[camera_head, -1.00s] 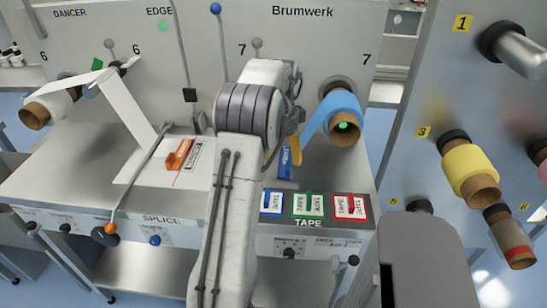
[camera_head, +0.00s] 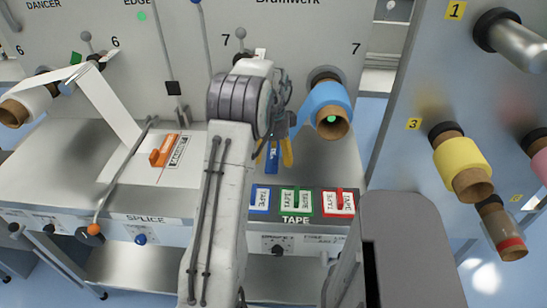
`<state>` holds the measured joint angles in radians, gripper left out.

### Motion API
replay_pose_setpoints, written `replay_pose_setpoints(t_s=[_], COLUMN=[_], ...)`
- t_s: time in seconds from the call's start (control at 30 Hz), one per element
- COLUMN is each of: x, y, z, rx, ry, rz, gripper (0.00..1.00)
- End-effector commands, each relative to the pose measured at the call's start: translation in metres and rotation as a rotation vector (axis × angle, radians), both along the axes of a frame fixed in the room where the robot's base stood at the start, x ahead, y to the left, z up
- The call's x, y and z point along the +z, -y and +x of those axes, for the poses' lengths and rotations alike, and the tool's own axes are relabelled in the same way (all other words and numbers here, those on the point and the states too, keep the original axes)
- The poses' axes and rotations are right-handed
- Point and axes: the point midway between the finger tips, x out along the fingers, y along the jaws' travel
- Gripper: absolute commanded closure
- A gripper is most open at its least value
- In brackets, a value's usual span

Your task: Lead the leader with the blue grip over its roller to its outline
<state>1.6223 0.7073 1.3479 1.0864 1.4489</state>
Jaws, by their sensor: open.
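The blue grip (camera_head: 272,158) hangs at the end of the blue leader, over the right part of the steel table. The blue leader comes off the blue roll (camera_head: 328,97) on the right spindle and runs left behind my gripper. My gripper (camera_head: 273,155) points down with its yellow fingers apart, one on each side of the blue grip in the picture. I cannot tell whether they touch it. The roller for this leader is not clearly seen; my arm covers that part of the panel. No outline for the blue grip can be made out.
An orange grip (camera_head: 162,151) lies on the white web at left, beside a labelled card. Blue, green and red tape pads (camera_head: 297,201) line the table's front right. A lever with an orange knob (camera_head: 94,229) stands at front left. A side panel with rolls (camera_head: 463,165) bounds the right.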

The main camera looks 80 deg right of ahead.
Motion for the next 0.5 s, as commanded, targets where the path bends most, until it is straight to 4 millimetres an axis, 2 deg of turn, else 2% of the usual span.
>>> replay_pose_setpoints(t_s=[0.2,0.5], x=[-0.022,-0.027], y=[-0.002,-0.001], z=[0.000,0.000], rx=[0.000,0.000], ry=[0.000,0.000], rz=[0.002,0.000], gripper=[0.25,0.25])
